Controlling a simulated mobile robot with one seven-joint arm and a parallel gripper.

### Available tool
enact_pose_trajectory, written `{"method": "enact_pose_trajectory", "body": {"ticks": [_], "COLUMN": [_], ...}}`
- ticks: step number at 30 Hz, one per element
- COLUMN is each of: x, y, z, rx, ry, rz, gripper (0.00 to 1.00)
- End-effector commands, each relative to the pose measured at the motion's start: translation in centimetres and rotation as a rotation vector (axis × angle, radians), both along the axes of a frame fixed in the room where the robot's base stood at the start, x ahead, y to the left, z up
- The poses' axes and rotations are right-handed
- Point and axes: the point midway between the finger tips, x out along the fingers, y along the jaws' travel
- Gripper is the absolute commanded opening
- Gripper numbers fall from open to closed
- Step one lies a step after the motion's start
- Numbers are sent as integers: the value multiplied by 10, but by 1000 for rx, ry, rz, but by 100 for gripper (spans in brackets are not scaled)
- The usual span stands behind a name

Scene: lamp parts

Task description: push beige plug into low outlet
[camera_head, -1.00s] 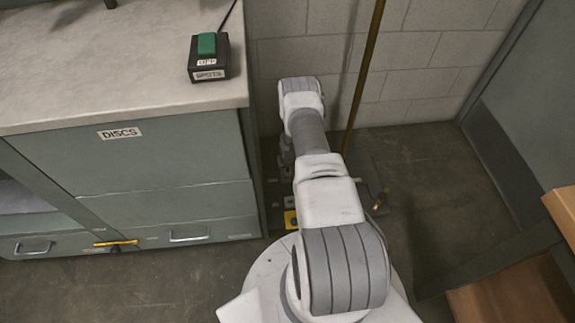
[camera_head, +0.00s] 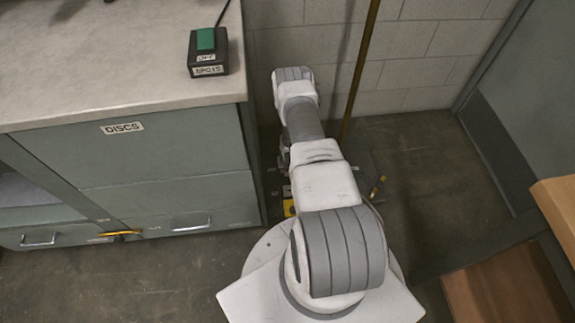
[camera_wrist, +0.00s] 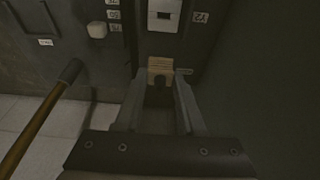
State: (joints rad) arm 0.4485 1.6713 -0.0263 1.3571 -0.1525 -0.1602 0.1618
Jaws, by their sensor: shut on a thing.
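The beige plug (camera_wrist: 160,65) shows in the wrist view as a ribbed block with a dark round part facing the camera. My gripper (camera_wrist: 160,76) is shut on it, one finger on each side. Just beyond and above the plug is a dark panel with a pale plate with a small dark slot (camera_wrist: 164,13), which looks like an outlet. I cannot tell whether the plug touches the panel. In the head view my arm reaches down beside the cabinet and hides my gripper, the plug and the outlet.
The grey cabinet (camera_head: 165,155) flanks my arm. A wooden piece (camera_head: 555,215) is at right.

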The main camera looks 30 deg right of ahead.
Motion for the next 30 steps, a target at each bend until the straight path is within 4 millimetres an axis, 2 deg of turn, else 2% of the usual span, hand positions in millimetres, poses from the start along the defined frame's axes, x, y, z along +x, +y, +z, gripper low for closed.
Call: {"method": "enact_pose_trajectory", "body": {"ticks": [21,30], "x": [-32,-35], "y": [16,17], "z": [1,0], "rx": [0,0], "ry": [1,1], "rz": [1,1], "gripper": [0,0]}}
